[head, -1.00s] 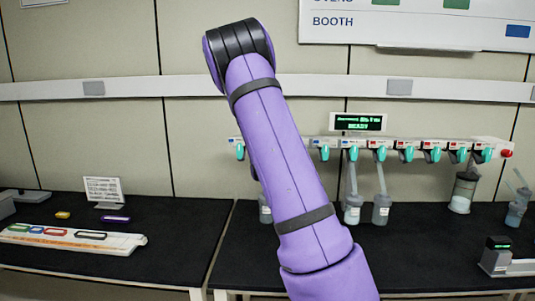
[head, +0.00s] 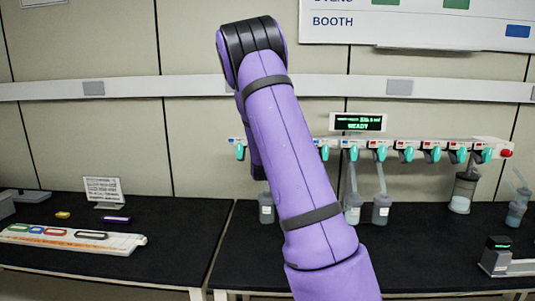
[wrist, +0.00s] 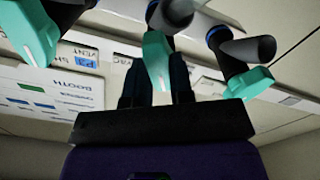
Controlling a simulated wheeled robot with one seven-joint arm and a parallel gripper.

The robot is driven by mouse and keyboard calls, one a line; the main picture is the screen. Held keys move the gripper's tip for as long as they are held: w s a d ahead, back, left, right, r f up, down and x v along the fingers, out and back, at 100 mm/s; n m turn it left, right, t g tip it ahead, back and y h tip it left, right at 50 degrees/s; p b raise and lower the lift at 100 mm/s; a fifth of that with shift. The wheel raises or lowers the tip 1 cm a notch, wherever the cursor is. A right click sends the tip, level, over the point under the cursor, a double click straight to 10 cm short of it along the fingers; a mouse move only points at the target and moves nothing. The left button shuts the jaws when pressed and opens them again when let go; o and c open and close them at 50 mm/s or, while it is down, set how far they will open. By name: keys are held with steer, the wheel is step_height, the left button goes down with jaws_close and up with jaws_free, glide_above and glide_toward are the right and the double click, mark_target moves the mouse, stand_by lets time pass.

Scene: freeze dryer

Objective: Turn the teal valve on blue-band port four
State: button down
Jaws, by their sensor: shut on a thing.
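A white manifold (head: 482,143) carries a row of teal valves; one valve (head: 240,152) shows left of my arm and several to its right. Some ports have blue bands and others red. In the wrist view, my gripper (wrist: 158,78) is shut on a teal valve (wrist: 156,52), with one dark finger on each side of its handle. A second teal valve (wrist: 30,30) is at the left, and a third (wrist: 246,88) is at the right. A blue-marked label (wrist: 82,54) is beside the held valve. My arm hides the gripper and part of the manifold in the head view.
Flasks hang below the manifold, including one at the middle (head: 381,208) and a larger one (head: 464,195) at the right. A lit READY display (head: 358,122) stands above. The left bench (head: 150,220) holds a white rack (head: 75,240) with coloured rings.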

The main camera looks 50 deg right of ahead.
steer(key=m, duration=0.5)
steer(key=shift+m, duration=0.3)
stand_by(0.5)
steer(key=c, duration=1)
jaws_free()
steer(key=v, duration=1.1)
steer(key=shift+d, duration=0.1)
